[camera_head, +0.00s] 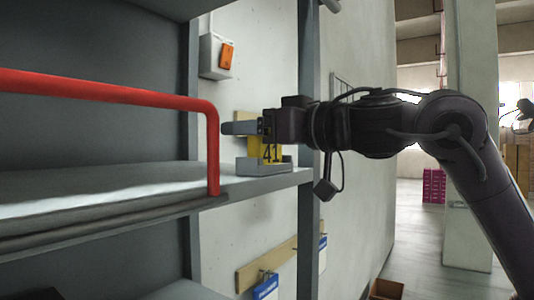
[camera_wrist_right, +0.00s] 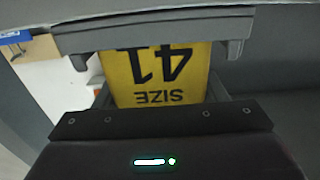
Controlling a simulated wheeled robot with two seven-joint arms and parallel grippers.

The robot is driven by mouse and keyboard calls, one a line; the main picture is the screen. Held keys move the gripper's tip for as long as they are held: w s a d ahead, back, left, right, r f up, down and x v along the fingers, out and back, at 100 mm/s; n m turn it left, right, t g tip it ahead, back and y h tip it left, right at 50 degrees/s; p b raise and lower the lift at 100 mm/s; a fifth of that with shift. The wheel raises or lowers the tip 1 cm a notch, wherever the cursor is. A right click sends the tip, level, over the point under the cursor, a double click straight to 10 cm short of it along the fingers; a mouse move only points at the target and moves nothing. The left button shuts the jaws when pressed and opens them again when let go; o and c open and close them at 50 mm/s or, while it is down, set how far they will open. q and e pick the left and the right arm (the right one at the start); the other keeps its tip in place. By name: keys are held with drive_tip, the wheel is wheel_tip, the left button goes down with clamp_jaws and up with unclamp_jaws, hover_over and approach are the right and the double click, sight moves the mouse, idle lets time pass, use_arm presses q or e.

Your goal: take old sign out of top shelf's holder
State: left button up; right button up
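The old sign (camera_head: 270,152) is a yellow card with a black "41". It stands upright in a small grey holder (camera_head: 281,168) at the right end of the shelf board. In the right wrist view the sign (camera_wrist_right: 155,75) appears upside down and reads "SIZE 41". A grey bar (camera_wrist_right: 150,37), which looks like part of the holder, crosses its far end. My right gripper (camera_head: 240,128) is at the sign's upper part, pointing left. Its fingers look apart, with the sign between them; contact is not clear. My left gripper is out of view.
A red rail (camera_head: 110,92) runs along the shelf and bends down just left of the holder. A grey shelf post (camera_head: 308,80) stands behind my right wrist. A wall box with an orange part (camera_head: 227,56) hangs behind. Blue-and-white cards (camera_head: 266,288) hang lower down.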

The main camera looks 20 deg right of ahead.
drive_tip(key=shift+w+a, duration=0.1)
drive_tip(key=shift+a, duration=0.05)
drive_tip(key=c, duration=0.3)
drive_tip(key=shift+c, duration=0.2)
drive_tip(key=shift+r, duration=0.1)
